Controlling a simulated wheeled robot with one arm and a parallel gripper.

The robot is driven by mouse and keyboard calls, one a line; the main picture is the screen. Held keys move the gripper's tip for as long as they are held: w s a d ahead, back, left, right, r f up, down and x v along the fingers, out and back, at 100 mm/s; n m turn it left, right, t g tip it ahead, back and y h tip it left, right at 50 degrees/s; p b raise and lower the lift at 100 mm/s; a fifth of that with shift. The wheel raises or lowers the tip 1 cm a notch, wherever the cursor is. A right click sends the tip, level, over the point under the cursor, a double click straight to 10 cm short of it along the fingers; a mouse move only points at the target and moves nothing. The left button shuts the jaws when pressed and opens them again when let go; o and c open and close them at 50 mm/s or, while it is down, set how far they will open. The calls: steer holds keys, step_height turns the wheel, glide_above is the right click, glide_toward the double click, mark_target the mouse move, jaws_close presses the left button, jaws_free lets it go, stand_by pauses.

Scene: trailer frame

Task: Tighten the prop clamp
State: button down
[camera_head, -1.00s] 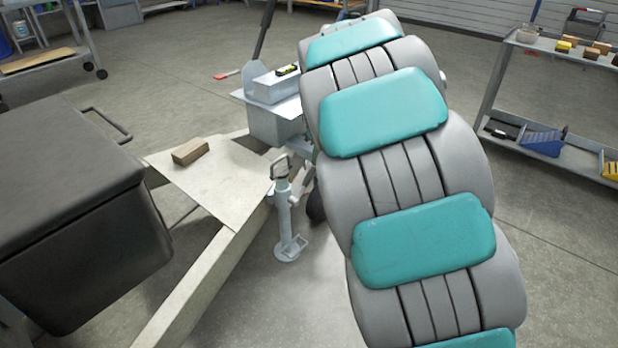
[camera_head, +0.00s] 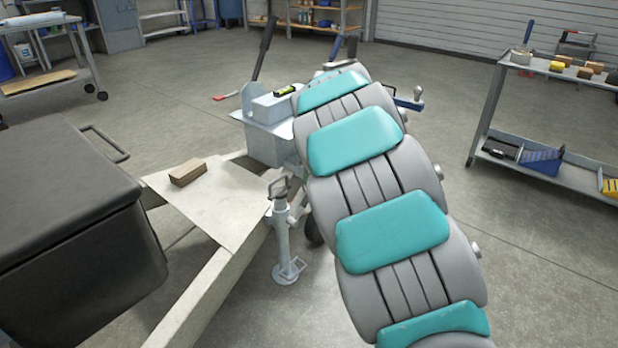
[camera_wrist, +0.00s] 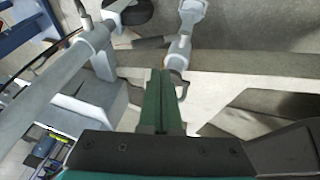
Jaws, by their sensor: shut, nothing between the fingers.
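The prop (camera_head: 283,240) stands upright beside the pale trailer frame (camera_head: 215,275), with a dark loop handle (camera_head: 278,187) at its top and a round foot on the floor. In the wrist view the prop (camera_wrist: 183,40) shows beyond my fingers, with the loop handle (camera_wrist: 181,86) just right of them. I cannot clearly make out the clamp or how tight it is. My gripper (camera_wrist: 163,74) has green fingers, shut and empty, which appear apart from the prop. My arm hides the gripper in the head view.
A brown block (camera_head: 187,172) lies on the frame's plate. A black box (camera_head: 70,210) stands at left. A grey housing (camera_head: 268,125) with a yellow level and a dark lever (camera_head: 265,45) lies behind the prop. Shelves (camera_head: 540,165) stand at right, with clear floor between.

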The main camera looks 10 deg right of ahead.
glide_toward(306, 196)
step_height(306, 196, down, 4)
steer(key=w+a, duration=0.1)
steer(key=shift+w+d+f, duration=0.2)
steer(key=shift+w+f, duration=0.55)
steer(key=shift+f, duration=0.05)
steer(key=shift+w+d, duration=0.1)
